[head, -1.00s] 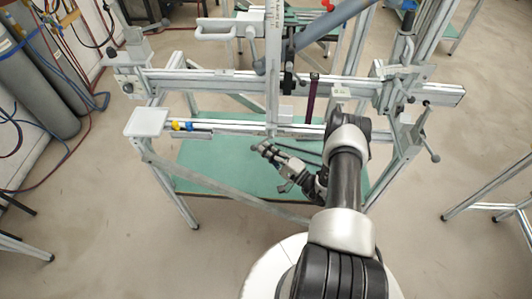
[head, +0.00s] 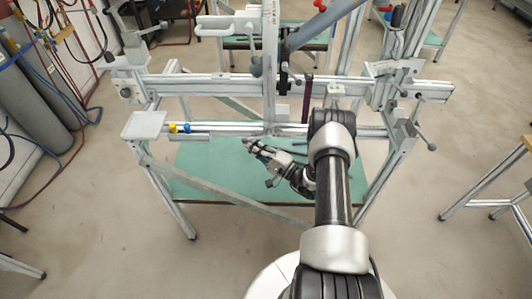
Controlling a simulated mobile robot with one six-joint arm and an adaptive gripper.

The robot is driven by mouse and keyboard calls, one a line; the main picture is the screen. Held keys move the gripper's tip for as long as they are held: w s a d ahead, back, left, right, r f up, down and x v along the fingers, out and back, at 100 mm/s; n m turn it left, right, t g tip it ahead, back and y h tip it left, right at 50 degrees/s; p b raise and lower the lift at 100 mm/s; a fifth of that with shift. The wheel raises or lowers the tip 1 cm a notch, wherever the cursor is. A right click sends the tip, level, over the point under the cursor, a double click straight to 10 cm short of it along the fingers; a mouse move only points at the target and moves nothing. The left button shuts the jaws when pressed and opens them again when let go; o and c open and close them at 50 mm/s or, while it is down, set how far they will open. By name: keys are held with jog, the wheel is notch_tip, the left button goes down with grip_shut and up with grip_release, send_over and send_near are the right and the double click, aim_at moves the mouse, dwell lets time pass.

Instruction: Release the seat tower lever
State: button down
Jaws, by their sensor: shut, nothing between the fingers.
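The upright seat tower (head: 270,75) stands in the middle of the jig on the horizontal rails. A small grey lever (head: 251,38) seems to hang on its left side near the top; its exact position is hard to tell at this size. My gripper (head: 250,143) is low in front of the jig, below the lower rail and over the green shelf. It points up and left, is shut and holds nothing. It is well below the lever and apart from it. My arm hides part of the right side of the jig.
A grey plate (head: 145,125) sticks out at the left end of the jig. The right tower (head: 395,90) carries clamps and handles. A grey tube (head: 320,25) slopes across the top. The floor in front is open.

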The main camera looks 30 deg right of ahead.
aim_at(248, 140)
jog(key=shift+w+a+r+b, duration=0.1)
jog(key=shift+w+a+r, duration=0.1)
jog(key=shift+r, duration=0.3)
jog(key=shift+w+a+r+b, duration=0.1)
jog(key=shift+a+r, duration=0.15)
jog(key=shift+r, duration=0.25)
jog(key=shift+w+a+r+b, duration=0.1)
jog(key=shift+w+a+r, duration=0.1)
jog(key=shift+r, duration=0.3)
dwell(0.6)
jog(key=s+d+f+b, duration=0.1)
jog(key=s+f+b, duration=0.2)
jog(key=s+f, duration=0.4)
notch_tip(248, 140, down, 4)
jog(key=shift+d, duration=0.3)
jog(key=shift+r, duration=0.1)
